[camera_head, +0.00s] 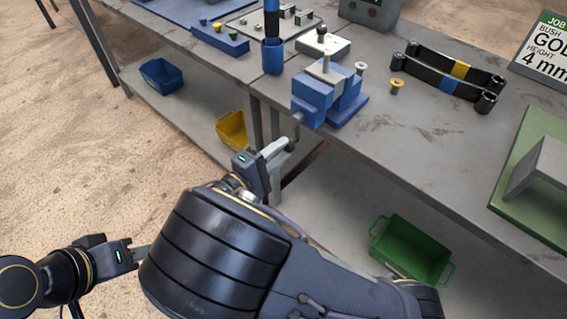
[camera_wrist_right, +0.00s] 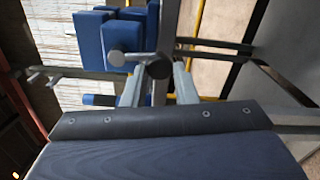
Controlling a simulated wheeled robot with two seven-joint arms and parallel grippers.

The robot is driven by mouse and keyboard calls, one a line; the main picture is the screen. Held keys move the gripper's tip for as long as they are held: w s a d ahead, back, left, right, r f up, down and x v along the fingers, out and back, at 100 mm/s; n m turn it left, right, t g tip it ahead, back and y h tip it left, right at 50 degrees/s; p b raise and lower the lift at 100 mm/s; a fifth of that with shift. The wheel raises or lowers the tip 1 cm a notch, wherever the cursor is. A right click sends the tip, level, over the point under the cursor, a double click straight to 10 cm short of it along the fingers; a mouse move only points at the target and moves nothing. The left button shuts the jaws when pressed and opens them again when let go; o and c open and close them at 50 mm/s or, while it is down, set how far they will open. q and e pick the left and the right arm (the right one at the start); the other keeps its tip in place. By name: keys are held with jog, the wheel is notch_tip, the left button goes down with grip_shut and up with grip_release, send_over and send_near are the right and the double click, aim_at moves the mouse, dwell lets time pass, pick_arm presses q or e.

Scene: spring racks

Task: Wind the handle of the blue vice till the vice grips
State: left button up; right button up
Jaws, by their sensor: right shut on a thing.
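The blue vice (camera_head: 312,97) stands at the front edge of the grey bench, with a screw end facing me. A small grey pin (camera_head: 326,63) stands upright at its jaws; I cannot tell how tightly the jaws sit. My right gripper (camera_head: 284,148) is in front of the bench edge, just below the vice, shut on the handle. In the right wrist view the grey handle (camera_wrist_right: 153,66) with its round end lies between the fingers, and the blue vice (camera_wrist_right: 126,36) is beyond. My left gripper (camera_head: 140,254) is low at the left, empty and away from the bench; its fingers are partly hidden.
A blue cup (camera_head: 272,58) stands left of the vice. Black spring leaves (camera_head: 450,72) and a yellow bush (camera_head: 396,86) lie to its right. A green bin (camera_head: 410,250), yellow bin (camera_head: 232,131) and blue bin (camera_head: 161,75) sit on the lower shelf.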

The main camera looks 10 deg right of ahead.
jog(key=shift+w+a+m+b, duration=0.35)
jog(key=shift+a+m+b, duration=0.05)
jog(key=shift+m+b, duration=0.55)
jog(key=shift+w+a+m+b, duration=0.35)
jog(key=shift+m+b, duration=0.45)
jog(key=shift+m, duration=0.15)
jog(key=o, duration=1)
jog(key=shift+r, duration=0.1)
